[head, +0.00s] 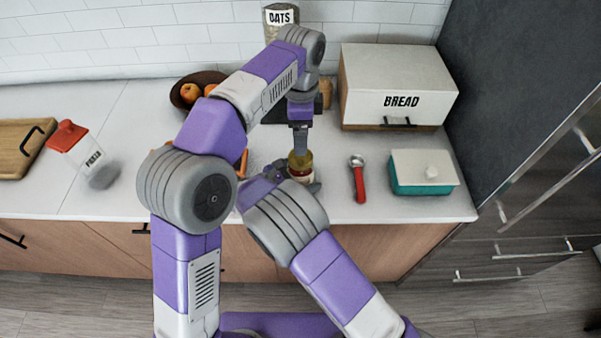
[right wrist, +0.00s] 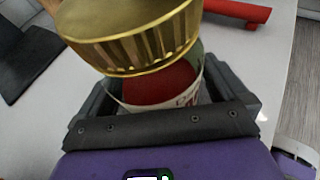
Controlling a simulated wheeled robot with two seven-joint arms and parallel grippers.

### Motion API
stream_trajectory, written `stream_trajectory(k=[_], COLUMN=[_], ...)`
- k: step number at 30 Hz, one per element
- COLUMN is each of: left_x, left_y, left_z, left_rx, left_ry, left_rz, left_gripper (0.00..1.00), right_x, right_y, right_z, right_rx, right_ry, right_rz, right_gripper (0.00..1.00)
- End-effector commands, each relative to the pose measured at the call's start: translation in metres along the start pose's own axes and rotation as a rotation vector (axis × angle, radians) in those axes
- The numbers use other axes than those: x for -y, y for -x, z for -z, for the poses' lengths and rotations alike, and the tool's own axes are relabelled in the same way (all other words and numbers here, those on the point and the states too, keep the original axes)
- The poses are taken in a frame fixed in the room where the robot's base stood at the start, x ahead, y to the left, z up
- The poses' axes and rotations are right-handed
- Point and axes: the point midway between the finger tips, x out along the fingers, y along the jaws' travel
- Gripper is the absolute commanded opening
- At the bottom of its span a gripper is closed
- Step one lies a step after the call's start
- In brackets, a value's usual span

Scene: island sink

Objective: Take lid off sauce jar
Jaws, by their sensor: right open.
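The sauce jar (head: 302,176) stands on the white counter near its front edge, partly hidden by my arms. Its gold ribbed lid (head: 300,160) is at the top. In the right wrist view the lid (right wrist: 135,38) is large and looks tilted over the jar (right wrist: 165,84), which shows red contents and a pale label. I cannot tell whether the lid is seated. My right gripper (right wrist: 168,98) is open, its fingers on either side of the jar. My left gripper (head: 300,146) points down from above, right at the lid; its fingertips are too small to judge.
A white bread box (head: 398,85) stands behind right. A red-handled utensil (head: 358,178) and a teal dish with a white lid (head: 423,180) are to the right. A fruit bowl (head: 183,99) is behind.

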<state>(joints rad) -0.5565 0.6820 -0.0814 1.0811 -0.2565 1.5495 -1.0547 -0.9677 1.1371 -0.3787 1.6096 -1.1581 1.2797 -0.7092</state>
Motion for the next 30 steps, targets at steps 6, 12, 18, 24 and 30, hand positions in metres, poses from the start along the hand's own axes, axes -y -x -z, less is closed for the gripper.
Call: stream_trajectory(k=[6,12,18,24,30], left_x=[0.0,0.0,0.0,0.0,0.0], left_y=[-0.0001,-0.0001,-0.0001,-0.0001,-0.0001], left_z=[0.0,0.0001,0.0,0.0,0.0], left_rx=[0.0,0.0,0.0,0.0,0.0], left_ry=[0.0,0.0,0.0,-0.075,-0.374], left_rz=[0.0,0.0,0.0,0.0,0.0], left_gripper=[0.87,0.87,0.87,0.87,0.87], right_x=[0.0002,0.0002,0.0002,0.0002,0.0002], right_y=[0.0002,0.0003,0.0004,0.0005,0.0005], right_z=[0.0001,0.0001,0.0001,0.0001,0.0002], right_rx=[0.0,0.0,0.0,0.0,0.0], right_ry=[0.0,0.0,0.0,0.0,0.0], right_rz=[0.001,0.001,0.001,0.001,0.001], right_gripper=[0.82,0.51,0.2,0.0,0.0])
